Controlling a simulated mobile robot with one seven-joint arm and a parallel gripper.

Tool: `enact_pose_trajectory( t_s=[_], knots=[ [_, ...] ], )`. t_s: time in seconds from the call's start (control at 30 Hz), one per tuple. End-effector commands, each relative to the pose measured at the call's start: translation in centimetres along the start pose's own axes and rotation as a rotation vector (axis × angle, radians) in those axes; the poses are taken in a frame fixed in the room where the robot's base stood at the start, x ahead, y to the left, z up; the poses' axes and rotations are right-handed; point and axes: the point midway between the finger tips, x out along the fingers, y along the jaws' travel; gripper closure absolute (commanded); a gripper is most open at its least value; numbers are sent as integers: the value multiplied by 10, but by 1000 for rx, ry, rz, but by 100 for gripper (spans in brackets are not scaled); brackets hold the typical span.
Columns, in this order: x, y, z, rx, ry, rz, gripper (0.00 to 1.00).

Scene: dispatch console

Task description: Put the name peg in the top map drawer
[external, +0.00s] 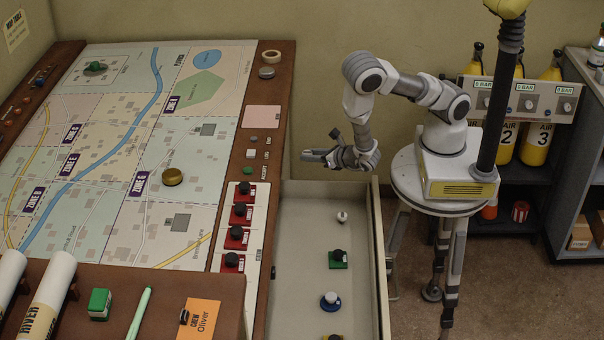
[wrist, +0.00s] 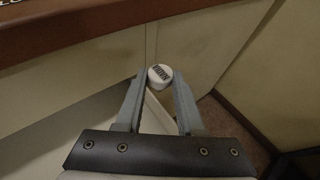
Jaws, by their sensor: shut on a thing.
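My gripper (external: 308,155) is shut on a small white round-topped peg (wrist: 160,75) with dark marks on its top, which I take to be the name peg. The wrist view shows it between the two fingertips (wrist: 160,80); the external view is too small to show it clearly. The gripper points left, above the far end of an open drawer (external: 374,235) at the map table's right side.
The map table (external: 60,110) stands to the left of the drawer, with a red-and-black switch row (external: 237,238) along its edge. An orange name card (external: 200,318) lies at the front. Bare drawer floor shows at the far left. Yellow air cylinders (external: 540,140) stand at the right.

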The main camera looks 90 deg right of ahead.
Motion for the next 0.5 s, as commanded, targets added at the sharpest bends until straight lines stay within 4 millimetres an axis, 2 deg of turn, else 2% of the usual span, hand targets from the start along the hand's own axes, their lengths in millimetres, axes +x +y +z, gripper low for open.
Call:
enact_pose_trajectory(
  t_s=[0.03,0.2,0.33,0.5],
  knots=[
    [4,-7,-24,-6,1,-2,100],
    [5,-23,-55,1,-4,-3,100],
    [5,-29,-66,7,-7,-2,100],
    [4,-32,-68,9,-8,-2,100]
  ],
)
